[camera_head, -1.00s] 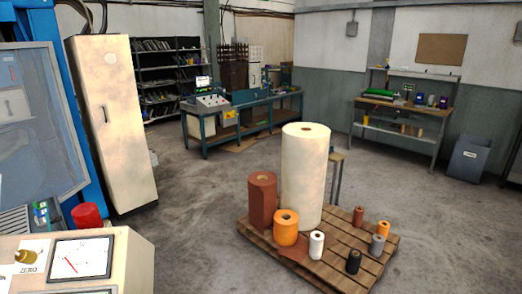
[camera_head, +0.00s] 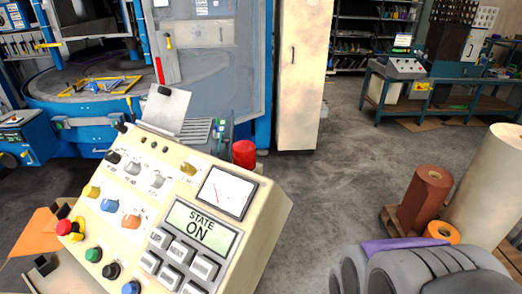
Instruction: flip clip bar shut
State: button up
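I cannot single out a clip bar for certain. A yellow frame (camera_head: 98,88) with small blue and dark parts lies on the round grey table (camera_head: 60,110) of the blue machine at upper left; its details are too small to tell whether anything on it is open or shut. A grey sheet (camera_head: 167,112) with a small dark clip-like piece (camera_head: 165,90) at its top stands behind the control console. Grey rounded parts of my own arm fill the lower right corner, with no fingertips showing.
The cream control console (camera_head: 250,225), its display reading STATE ON, stands close in front. A red cap (camera_head: 244,153) sits behind it. A tall cream cabinet (camera_head: 301,80) stands beyond. Rolls, one of them brown (camera_head: 425,198), stand at right. Grey floor is clear between.

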aim_at(225, 140)
jog(key=i+u, duration=0.3)
jog(key=i+l+u, duration=0.25)
jog(key=i+l, duration=0.15)
jog(key=l, duration=0.2)
jog(key=i+l, duration=0.1)
jog(key=l, duration=0.2)
jog(key=i+l+u, duration=0.1)
jog(key=l, duration=0.25)
jog(key=i+l, duration=0.15)
jog(key=l, duration=0.15)
jog(key=i+l+u, duration=0.1)
jog(key=l, duration=0.25)
